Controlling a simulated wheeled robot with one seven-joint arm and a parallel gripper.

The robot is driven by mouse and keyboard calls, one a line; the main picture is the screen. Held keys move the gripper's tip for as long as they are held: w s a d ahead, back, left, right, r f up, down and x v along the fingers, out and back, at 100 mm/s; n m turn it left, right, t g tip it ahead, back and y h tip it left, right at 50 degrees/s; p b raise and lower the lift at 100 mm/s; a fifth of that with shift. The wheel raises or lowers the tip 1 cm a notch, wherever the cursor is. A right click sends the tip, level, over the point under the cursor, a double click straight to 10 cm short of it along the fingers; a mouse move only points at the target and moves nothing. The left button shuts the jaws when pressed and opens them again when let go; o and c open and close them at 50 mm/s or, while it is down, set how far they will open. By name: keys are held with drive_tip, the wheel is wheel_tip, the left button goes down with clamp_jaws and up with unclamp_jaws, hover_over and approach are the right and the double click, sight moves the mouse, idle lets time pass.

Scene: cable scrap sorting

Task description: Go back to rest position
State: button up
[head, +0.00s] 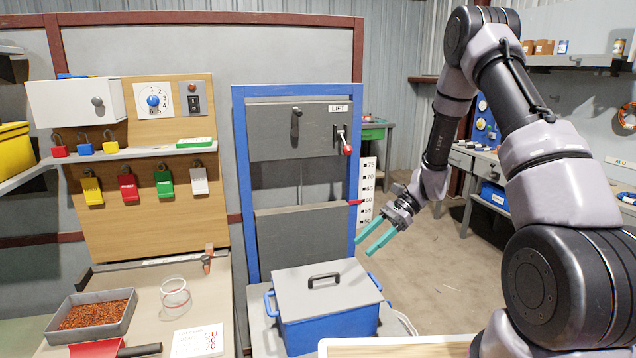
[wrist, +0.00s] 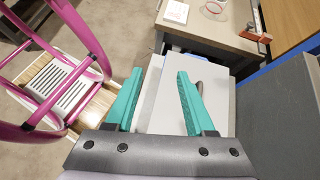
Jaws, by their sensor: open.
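My gripper (head: 378,236) hangs in the air in the head view, above and to the right of the blue box (head: 326,325). Its teal fingers are apart with nothing between them. The box has a grey lid (head: 350,293) with a dark handle, and the lid sits on it. In the wrist view my gripper (wrist: 158,95) shows its two fingers spread over the pale lid (wrist: 224,85). The lid handle is partly hidden behind the right finger. My arm is bent, reaching in from the right side of the head view.
A blue-framed lift (head: 240,180) stands behind the box. A workbench at left holds a tray of copper granules (head: 50,332), a glass jar (head: 174,295) and a sign (head: 196,342). Padlocks hang on a wooden board (head: 130,225). A pink-framed step (wrist: 70,75) shows in the wrist view. Floor at right is clear.

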drive_tip(key=s+d+r+n+t+h, duration=0.2)
drive_tip(key=s+d+r+n, duration=0.1)
drive_tip(key=r, duration=0.8)
drive_tip(key=s+d+r+n+t+h, duration=0.2)
drive_tip(key=s+r, duration=0.1)
drive_tip(key=r, duration=0.8)
drive_tip(key=s+d+r+n+t+h, duration=0.1)
drive_tip(key=s+d+r+t+h, duration=0.1)
drive_tip(key=s+r, duration=0.4)
drive_tip(key=s+d+r+n+t+h, duration=0.2)
drive_tip(key=s+d+r+t, duration=0.2)
drive_tip(key=s+r+t, duration=0.1)
drive_tip(key=shift+v, duration=1.05)
drive_tip(key=shift+c, duration=0.2)
